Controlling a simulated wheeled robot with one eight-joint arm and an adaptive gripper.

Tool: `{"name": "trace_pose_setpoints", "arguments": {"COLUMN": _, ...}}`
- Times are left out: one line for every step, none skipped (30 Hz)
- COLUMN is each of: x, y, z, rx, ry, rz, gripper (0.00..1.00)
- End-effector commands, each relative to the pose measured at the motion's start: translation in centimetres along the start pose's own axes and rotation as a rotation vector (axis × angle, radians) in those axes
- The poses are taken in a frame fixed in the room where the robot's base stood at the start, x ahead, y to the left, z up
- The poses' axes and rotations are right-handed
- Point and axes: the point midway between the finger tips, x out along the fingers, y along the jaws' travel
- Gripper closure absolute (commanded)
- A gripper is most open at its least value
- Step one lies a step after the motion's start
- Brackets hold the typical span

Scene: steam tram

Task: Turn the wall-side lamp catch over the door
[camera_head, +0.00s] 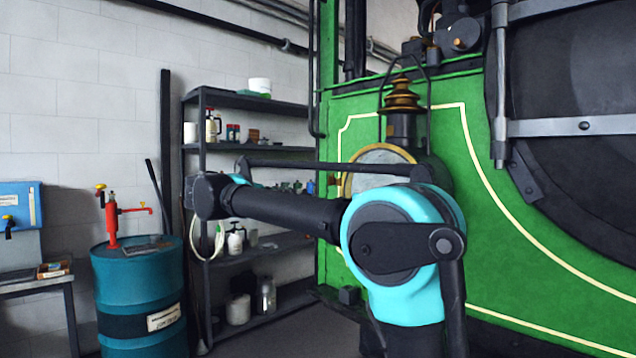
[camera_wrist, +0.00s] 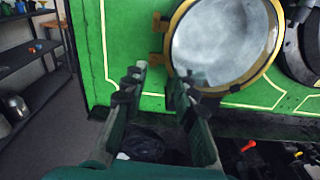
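The lamp (camera_head: 403,128) has a dark body and ringed brass top and stands at the green tram front in the head view. Its round brass-rimmed glass (camera_head: 372,168) is partly hidden behind my arm. The wrist view shows the hazy glass face (camera_wrist: 222,42) large at the upper right. Two small brass tabs, an upper one (camera_wrist: 158,22) and a lower one (camera_wrist: 157,58), sit at its left rim; I cannot tell which is the catch. My gripper (camera_wrist: 158,80) is open, its fingertips appearing just below the lower tab, with nothing between them. Contact is not visible.
Dark shelves (camera_head: 258,148) with bottles and jars stand along the wall at left. A blue drum (camera_head: 140,290) with a red pump stands further left. A dark round fitting (camera_wrist: 305,45) is close right of the lamp glass. Bare floor (camera_wrist: 80,130) shows at lower left.

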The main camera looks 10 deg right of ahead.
Motion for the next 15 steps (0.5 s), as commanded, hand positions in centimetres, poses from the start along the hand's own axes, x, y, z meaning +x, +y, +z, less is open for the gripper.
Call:
{"name": "trace_pose_setpoints", "arguments": {"x": -1.1, "y": 0.7, "z": 1.2, "rx": -0.028, "ry": -0.029, "rz": 0.008, "gripper": 0.72}}
{"name": "trace_pose_setpoints", "arguments": {"x": -1.4, "y": 1.0, "z": 1.7, "rx": -0.04, "ry": -0.044, "rz": 0.01, "gripper": 0.72}}
{"name": "trace_pose_setpoints", "arguments": {"x": -1.8, "y": 1.3, "z": 2.2, "rx": -0.054, "ry": -0.056, "rz": 0.011, "gripper": 0.72}}
{"name": "trace_pose_setpoints", "arguments": {"x": -1.9, "y": 1.5, "z": 2.4, "rx": -0.059, "ry": -0.063, "rz": 0.012, "gripper": 0.72}}
{"name": "trace_pose_setpoints", "arguments": {"x": -1.9, "y": 1.6, "z": 2.5, "rx": -0.063, "ry": -0.068, "rz": 0.012, "gripper": 0.72}}
{"name": "trace_pose_setpoints", "arguments": {"x": -1.7, "y": 1.7, "z": 2.5, "rx": -0.066, "ry": -0.071, "rz": 0.011, "gripper": 0.72}}
{"name": "trace_pose_setpoints", "arguments": {"x": -1.5, "y": 1.8, "z": 2.5, "rx": -0.067, "ry": -0.071, "rz": 0.01, "gripper": 0.72}}
{"name": "trace_pose_setpoints", "arguments": {"x": -1.2, "y": 1.8, "z": 2.5, "rx": -0.067, "ry": -0.071, "rz": 0.01, "gripper": 0.72}}
{"name": "trace_pose_setpoints", "arguments": {"x": -0.7, "y": 1.9, "z": 2.5, "rx": -0.067, "ry": -0.071, "rz": 0.009, "gripper": 0.72}}
{"name": "trace_pose_setpoints", "arguments": {"x": -0.2, "y": 1.9, "z": 2.5, "rx": -0.067, "ry": -0.071, "rz": 0.008, "gripper": 0.72}}
{"name": "trace_pose_setpoints", "arguments": {"x": 0.3, "y": 1.9, "z": 2.5, "rx": -0.067, "ry": -0.07, "rz": 0.008, "gripper": 0.72}}
{"name": "trace_pose_setpoints", "arguments": {"x": 1.0, "y": 1.9, "z": 2.5, "rx": -0.067, "ry": -0.07, "rz": 0.008, "gripper": 0.72}}
{"name": "trace_pose_setpoints", "arguments": {"x": 1.6, "y": 2.0, "z": 2.5, "rx": -0.067, "ry": -0.07, "rz": 0.007, "gripper": 0.72}}
{"name": "trace_pose_setpoints", "arguments": {"x": 2.2, "y": 2.0, "z": 2.5, "rx": -0.067, "ry": -0.07, "rz": 0.008, "gripper": 0.72}}
{"name": "trace_pose_setpoints", "arguments": {"x": 3.0, "y": 2.0, "z": 2.6, "rx": -0.068, "ry": -0.07, "rz": 0.007, "gripper": 0.72}}
